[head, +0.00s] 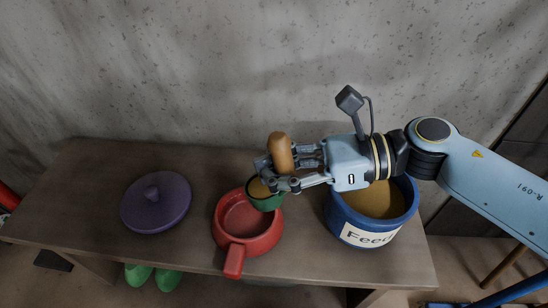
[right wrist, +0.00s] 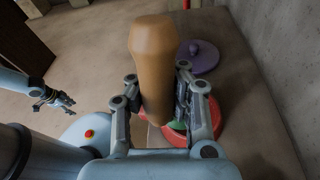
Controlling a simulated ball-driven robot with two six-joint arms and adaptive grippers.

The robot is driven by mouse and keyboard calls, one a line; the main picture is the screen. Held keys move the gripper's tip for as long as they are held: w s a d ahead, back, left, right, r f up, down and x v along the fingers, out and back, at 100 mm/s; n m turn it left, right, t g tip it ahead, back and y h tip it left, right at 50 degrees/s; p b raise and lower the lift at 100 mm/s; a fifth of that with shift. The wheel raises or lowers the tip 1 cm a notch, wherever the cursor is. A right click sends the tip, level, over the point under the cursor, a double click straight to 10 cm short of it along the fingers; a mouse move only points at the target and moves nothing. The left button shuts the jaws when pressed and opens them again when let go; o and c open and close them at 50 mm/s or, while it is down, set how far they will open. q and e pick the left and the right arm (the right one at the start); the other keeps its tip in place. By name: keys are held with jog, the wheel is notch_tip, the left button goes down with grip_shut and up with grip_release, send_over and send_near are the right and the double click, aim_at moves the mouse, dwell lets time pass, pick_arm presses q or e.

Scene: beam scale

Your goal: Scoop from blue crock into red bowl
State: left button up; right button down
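My right gripper (head: 278,170) is shut on the wooden handle of a scoop (head: 279,150). The handle also fills the middle of the right wrist view (right wrist: 154,65). The scoop's green cup (head: 268,204) hangs over the back right part of the red bowl (head: 250,246), with brown feed visible in it. The bowl's visible inside looks empty. The blue crock (head: 345,218), labelled "Feed", stands to the right, under my right arm, with brown feed inside. My left gripper (right wrist: 53,99) shows small in the right wrist view, its fingers apart and empty.
A purple lid (head: 155,204) lies on the wooden bench (head: 75,190) left of the bowl. A concrete wall (head: 200,70) stands behind the bench. Green shoes (head: 152,277) are on the floor below. The bowl's handle points toward the front edge.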

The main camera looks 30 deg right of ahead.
aim_at(262, 190)
jog(key=shift+m+g+h, duration=0.6)
jog(key=shift+g+h, duration=0.3)
jog(key=f, duration=0.1)
jog(key=w+f+p, duration=0.1)
jog(key=f, duration=0.1)
jog(key=w+a+f+p, duration=0.1)
jog(key=f, duration=0.1)
jog(key=shift+f, duration=0.5)
pick_arm(q)
jog(key=shift+s+d+r, duration=0.6)
jog(key=shift+s+d, duration=0.05)
jog(key=shift+s, duration=0.15)
pick_arm(e)
jog(key=shift+s, duration=0.1)
pick_arm(q)
jog(key=shift+w, duration=0.1)
pick_arm(e)
jog(key=shift+f+b, duration=0.35)
pick_arm(q)
jog(key=shift+s+a+f, duration=0.2)
jog(key=shift+s+a, duration=0.15)
jog(key=shift+s, duration=0.25)
